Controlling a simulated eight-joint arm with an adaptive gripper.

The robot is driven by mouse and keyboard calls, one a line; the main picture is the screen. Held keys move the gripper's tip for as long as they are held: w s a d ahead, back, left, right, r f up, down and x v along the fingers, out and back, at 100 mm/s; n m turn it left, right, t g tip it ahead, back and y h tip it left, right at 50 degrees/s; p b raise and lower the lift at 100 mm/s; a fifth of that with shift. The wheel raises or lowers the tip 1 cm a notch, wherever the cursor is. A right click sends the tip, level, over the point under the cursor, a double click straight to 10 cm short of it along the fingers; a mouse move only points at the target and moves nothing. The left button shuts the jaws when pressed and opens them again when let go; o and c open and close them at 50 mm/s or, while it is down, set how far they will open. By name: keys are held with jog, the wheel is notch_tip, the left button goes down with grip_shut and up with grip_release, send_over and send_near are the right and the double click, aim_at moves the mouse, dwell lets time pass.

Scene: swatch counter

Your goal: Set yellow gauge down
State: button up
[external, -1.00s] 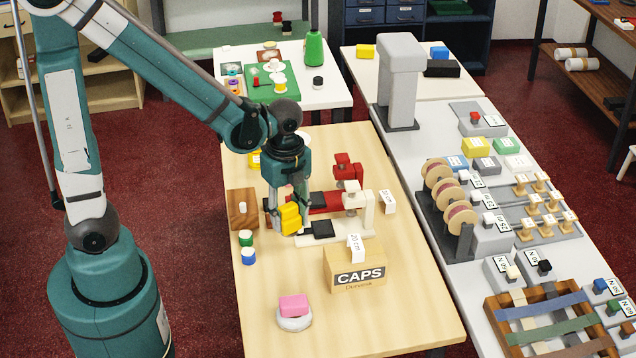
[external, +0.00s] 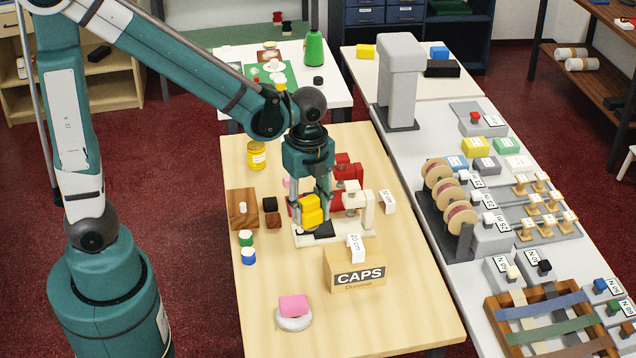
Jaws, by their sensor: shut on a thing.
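The yellow gauge (external: 312,214) is a small yellow block. My gripper (external: 314,206) points down and is shut on it, with the fingers on its sides. The gauge is over the black pad (external: 316,235) of a white clamp-like stand (external: 364,214) on the wooden table. I cannot tell whether the gauge touches the pad or hangs just above it. A similar red stand (external: 348,171) is right behind, partly hidden by my gripper.
A CAPS carton (external: 356,272) with a 20 cm tag stands in front. A pink block (external: 293,304) sits on a round white base. Small capped pots (external: 247,254), a wooden block (external: 241,222) and a yellow jar (external: 257,157) are at left. The table's front right is clear.

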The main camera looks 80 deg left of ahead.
jog(key=w+d+m+p, duration=0.1)
jog(key=w+d+m, duration=0.3)
jog(key=w+d, duration=1.7)
notch_tip(320, 180, down, 6)
jog(key=s+d, duration=0.2)
jog(key=shift+r, duration=0.15)
jog(key=shift+f, duration=3.1)
jog(key=shift+f+b, duration=0.35)
jog(key=shift+f, duration=1.55)
jog(key=shift+f, duration=0.15)
